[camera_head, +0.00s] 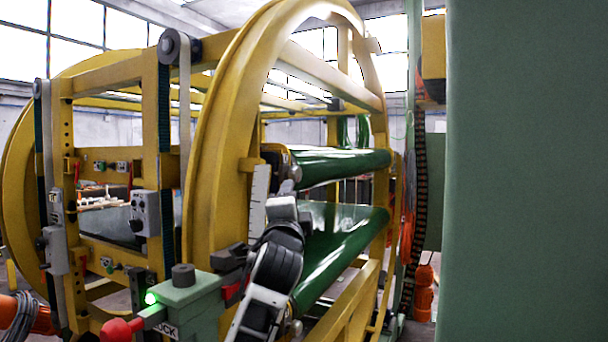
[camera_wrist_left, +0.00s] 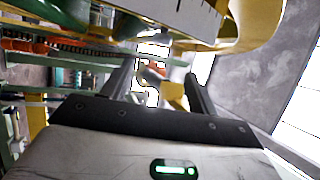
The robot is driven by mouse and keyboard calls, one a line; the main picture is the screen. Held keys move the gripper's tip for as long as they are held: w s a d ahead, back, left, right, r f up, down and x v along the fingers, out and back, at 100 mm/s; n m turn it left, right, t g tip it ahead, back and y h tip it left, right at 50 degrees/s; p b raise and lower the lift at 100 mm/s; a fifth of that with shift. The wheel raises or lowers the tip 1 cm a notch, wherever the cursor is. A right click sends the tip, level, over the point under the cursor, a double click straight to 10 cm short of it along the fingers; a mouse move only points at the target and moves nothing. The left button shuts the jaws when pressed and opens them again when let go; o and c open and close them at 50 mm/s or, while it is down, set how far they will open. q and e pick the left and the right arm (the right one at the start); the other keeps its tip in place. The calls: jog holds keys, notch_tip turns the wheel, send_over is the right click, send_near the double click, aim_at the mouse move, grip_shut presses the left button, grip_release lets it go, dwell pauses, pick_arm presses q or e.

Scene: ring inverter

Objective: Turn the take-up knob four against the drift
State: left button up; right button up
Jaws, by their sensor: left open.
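The take-up knob seems to be the small grey round part in the left wrist view (camera_wrist_left: 152,73), between and beyond the finger tips; which knob it is I cannot tell for certain. My left gripper (camera_wrist_left: 160,70) is open, its two dark fingers apart with nothing held. In the head view my left arm rises from the bottom middle, and my left gripper (camera_head: 287,188) is near the white graduated scale (camera_head: 259,200) and the end of the upper green roller (camera_head: 340,166). The arm hides part of that area, and contact cannot be told. My right gripper is out of view.
A large yellow ring (camera_head: 215,150) stands close left of my arm. A green lock box (camera_head: 190,302) with a lit green lamp and a red handle (camera_head: 122,328) is at the lower left. A green column (camera_head: 525,170) fills the right side.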

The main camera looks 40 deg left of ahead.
aim_at(294, 177)
pick_arm(q)
jog(key=p+x, duration=0.2)
jog(key=x, duration=0.5)
jog(key=p+x, duration=0.2)
jog(key=x, duration=0.5)
jog(key=shift+a+r, duration=0.2)
jog(key=shift+r, duration=0.1)
jog(key=shift+w+a+r, duration=0.1)
jog(key=shift+w+a, duration=0.35)
jog(key=shift+w, duration=0.05)
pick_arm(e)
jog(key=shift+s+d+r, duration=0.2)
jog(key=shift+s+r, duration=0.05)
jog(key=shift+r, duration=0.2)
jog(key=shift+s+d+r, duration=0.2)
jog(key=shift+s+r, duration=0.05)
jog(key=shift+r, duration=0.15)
pick_arm(q)
jog(key=c, duration=1)
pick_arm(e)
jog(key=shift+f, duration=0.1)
